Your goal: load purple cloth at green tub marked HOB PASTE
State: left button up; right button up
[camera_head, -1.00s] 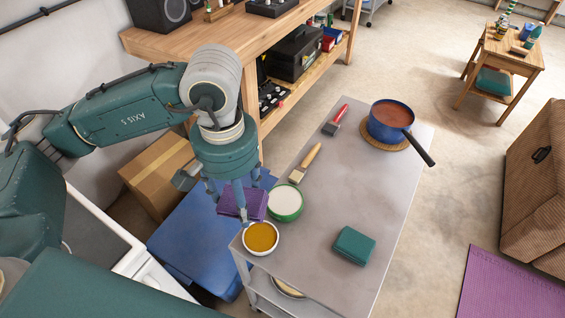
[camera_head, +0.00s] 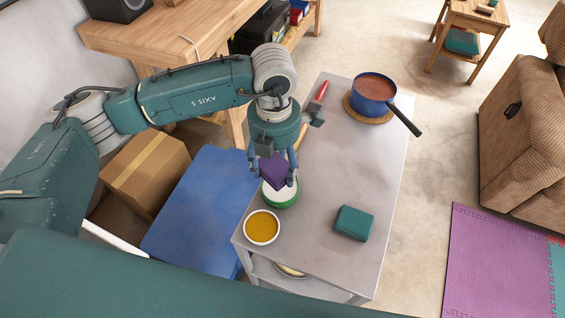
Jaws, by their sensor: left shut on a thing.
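My left gripper (camera_head: 273,182) points down and is shut on the purple cloth (camera_head: 272,170). It holds the folded cloth over the green tub (camera_head: 282,202), which stands on the grey trolley top. The cloth and fingers hide much of the tub's pale top; its green rim shows in front. I cannot tell whether the cloth touches the tub. Any marking on the tub is not readable. My right gripper is not in view.
On the trolley (camera_head: 335,130), a white-rimmed tub of amber paste (camera_head: 262,227) stands in front of the green tub. A folded teal cloth (camera_head: 353,223) lies to the right. A blue pan (camera_head: 372,92), a red-handled brush (camera_head: 318,100) and a partly hidden brush are farther back.

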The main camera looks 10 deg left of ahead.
aim_at(283, 163)
pick_arm(q)
jog(key=n, duration=0.1)
jog(key=w+d+f+n, duration=0.1)
jog(key=n, duration=0.1)
jog(key=shift+w+d+f+n, duration=0.2)
jog(key=shift+f+n, duration=0.2)
jog(key=shift+n, duration=0.7)
jog(key=shift+f+b, duration=0.45)
jog(key=shift+f, duration=0.3)
notch_tip(283, 163, down, 4)
jog(key=shift+r+b, duration=0.25)
jog(key=shift+b, duration=0.7)
jog(key=shift+f, duration=0.4)
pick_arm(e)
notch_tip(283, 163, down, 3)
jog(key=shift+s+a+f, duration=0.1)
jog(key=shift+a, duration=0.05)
pick_arm(q)
jog(key=shift+f+b, duration=0.5)
jog(key=shift+b, duration=0.1)
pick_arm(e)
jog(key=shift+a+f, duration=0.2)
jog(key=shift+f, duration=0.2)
pick_arm(q)
jog(key=shift+s+f, duration=0.1)
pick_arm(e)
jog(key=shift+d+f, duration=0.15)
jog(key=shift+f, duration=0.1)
